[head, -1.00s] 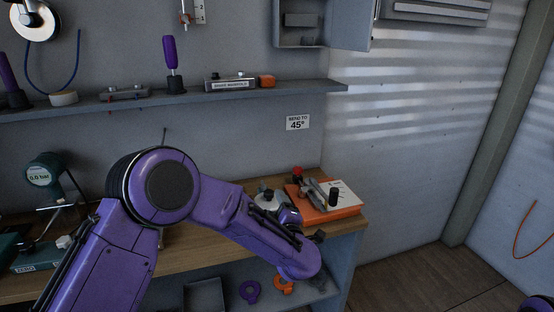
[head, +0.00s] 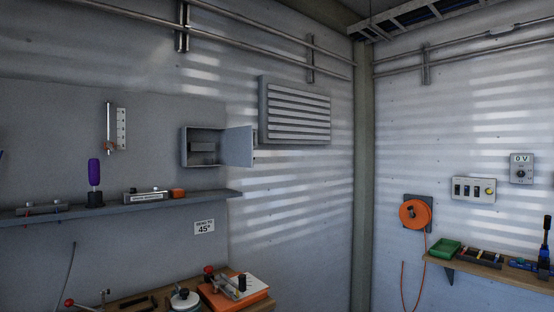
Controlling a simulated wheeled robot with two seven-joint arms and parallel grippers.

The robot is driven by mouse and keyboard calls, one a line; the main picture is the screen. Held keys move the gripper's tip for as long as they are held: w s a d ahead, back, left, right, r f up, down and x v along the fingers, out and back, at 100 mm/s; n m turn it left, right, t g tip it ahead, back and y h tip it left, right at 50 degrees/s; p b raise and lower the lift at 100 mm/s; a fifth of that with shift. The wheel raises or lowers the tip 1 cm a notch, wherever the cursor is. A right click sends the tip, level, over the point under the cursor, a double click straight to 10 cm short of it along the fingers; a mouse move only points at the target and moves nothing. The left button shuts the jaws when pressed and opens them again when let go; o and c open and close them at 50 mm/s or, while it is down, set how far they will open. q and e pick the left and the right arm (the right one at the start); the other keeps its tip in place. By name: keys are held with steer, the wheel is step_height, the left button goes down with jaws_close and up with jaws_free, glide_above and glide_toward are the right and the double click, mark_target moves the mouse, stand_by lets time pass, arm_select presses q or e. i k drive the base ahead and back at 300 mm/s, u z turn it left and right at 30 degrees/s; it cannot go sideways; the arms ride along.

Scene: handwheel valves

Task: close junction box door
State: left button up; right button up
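The junction box (head: 203,132) is a grey box on the left wall, above the right end of the shelf. Its door (head: 238,147) stands open, swung out to the right on the box's right side. The open front shows a grey block inside. Neither of my grippers shows in the head view now, so their state cannot be seen.
A louvred vent (head: 296,112) is right of the door. A workbench (head: 140,301) is below. Space before the door looks clear.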

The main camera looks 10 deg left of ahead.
mark_target(241, 141)
steer(key=z, duration=0.1)
steer(key=k, duration=0.5)
steer(key=z, duration=0.7)
steer(key=i, duration=2)
steer(key=u, duration=0.45)
steer(key=i, duration=1)
steer(key=u, duration=1.55)
steer(key=i, duration=1.05)
steer(key=u, duration=1)
steer(key=k, duration=1.25)
steer(key=u, duration=0.5)
